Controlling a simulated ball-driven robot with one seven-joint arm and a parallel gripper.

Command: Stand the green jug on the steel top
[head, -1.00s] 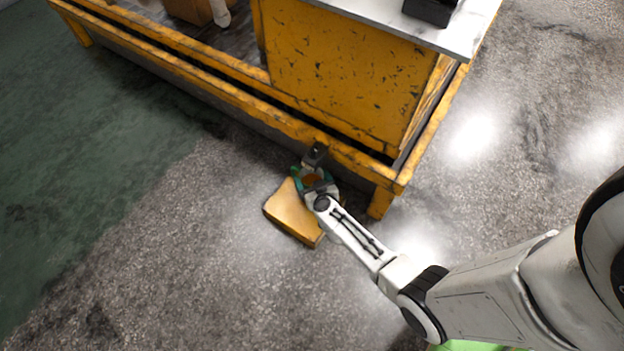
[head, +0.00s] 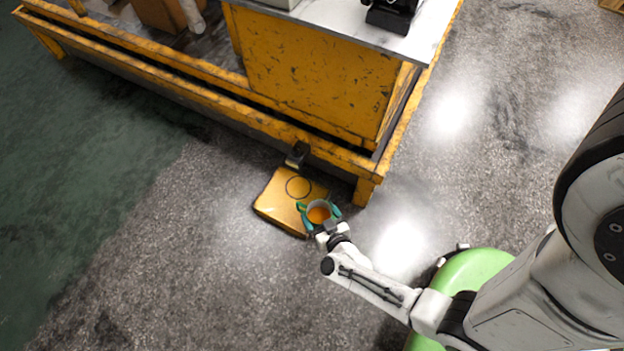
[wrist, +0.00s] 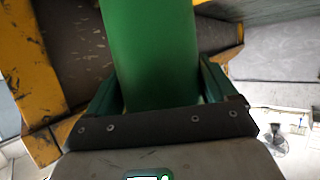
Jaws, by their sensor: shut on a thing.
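The green jug (wrist: 150,50) fills the middle of the wrist view, between the two teal fingers of my gripper (wrist: 160,88). My gripper is shut on it. In the head view my gripper (head: 319,209) holds the jug (head: 319,214) upright or nearly so, its round mouth facing up with orange inside. The jug is at the right front edge of a yellow block, clear of its ring mark. The steel top (head: 340,22) is the pale surface on the yellow cabinet at the top of the head view. Its far part is cut off.
The yellow block (head: 270,207) has a dark ring on its top. Grey floor is open to the right.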

